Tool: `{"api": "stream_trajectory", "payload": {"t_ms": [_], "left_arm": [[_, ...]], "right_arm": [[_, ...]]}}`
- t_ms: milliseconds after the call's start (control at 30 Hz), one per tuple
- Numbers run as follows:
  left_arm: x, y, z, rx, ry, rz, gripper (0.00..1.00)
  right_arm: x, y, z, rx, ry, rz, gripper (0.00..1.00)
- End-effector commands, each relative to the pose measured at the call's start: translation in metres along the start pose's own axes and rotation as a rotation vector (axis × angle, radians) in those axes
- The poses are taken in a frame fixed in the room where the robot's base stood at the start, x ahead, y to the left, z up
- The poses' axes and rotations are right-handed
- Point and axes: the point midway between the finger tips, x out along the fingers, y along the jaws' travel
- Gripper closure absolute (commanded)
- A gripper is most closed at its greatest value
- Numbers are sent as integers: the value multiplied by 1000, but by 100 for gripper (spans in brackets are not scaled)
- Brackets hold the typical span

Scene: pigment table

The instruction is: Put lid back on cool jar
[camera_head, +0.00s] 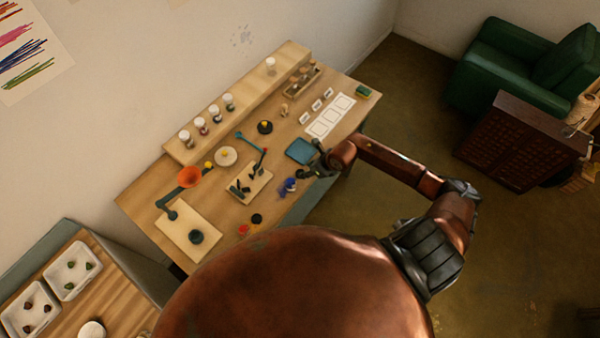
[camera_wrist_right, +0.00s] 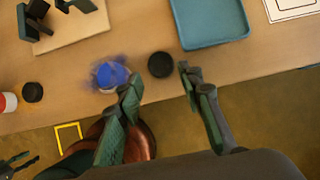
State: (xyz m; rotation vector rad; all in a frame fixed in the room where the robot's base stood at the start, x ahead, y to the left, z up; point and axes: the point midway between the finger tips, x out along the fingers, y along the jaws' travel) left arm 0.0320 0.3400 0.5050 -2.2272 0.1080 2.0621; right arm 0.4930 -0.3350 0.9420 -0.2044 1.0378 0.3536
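The cool jar (camera_wrist_right: 110,75), with blue pigment and a blue smear around its top, stands open near the table's front edge. It also shows in the head view (camera_head: 289,186). A round black lid (camera_wrist_right: 161,65) lies flat on the table just right of it in the wrist view. My right gripper (camera_wrist_right: 159,76) is open and empty, its fingertips spread on either side of the lid's near edge. In the head view the right gripper (camera_head: 307,172) hides the lid. A dark two-pronged shape at the wrist view's lower left looks like my left gripper (camera_wrist_right: 20,164), prongs apart.
A red jar (camera_head: 243,230) and another black lid (camera_head: 256,219) are farther left along the front edge. A teal tray (camera_head: 300,151) lies behind the right gripper. A wooden board with dark stands (camera_head: 262,185) is left of the blue jar.

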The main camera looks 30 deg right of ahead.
Motion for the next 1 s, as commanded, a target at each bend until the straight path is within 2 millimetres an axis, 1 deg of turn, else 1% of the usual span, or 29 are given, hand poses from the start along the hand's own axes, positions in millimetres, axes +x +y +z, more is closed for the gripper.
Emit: {"api": "stream_trajectory", "payload": {"t_ms": [33,133,200,267,367,567,700,800,1000], "left_arm": [[-1,-1,-9,2,10,-1,60],[0,-3,-24,5,30,-3,60],[0,-3,-32,7,41,-3,60],[-1,-4,-34,7,44,-3,60],[-3,-4,-32,7,40,-3,60],[-15,-3,-20,4,25,-2,60],[-16,-3,-13,3,16,-3,60],[-16,-3,-13,3,15,-3,60],[-16,-4,-16,4,19,-3,60]], "right_arm": [[2,1,1,0,-1,1,66],[3,0,1,-2,-1,1,66],[4,1,1,-3,-1,1,66],[4,1,1,-3,-1,1,66],[7,1,1,0,0,2,66],[33,0,-1,1,1,3,66],[50,0,-1,-1,-1,1,66],[55,0,-2,-2,-1,1,66],[55,0,-2,-3,-1,1,66]]}}
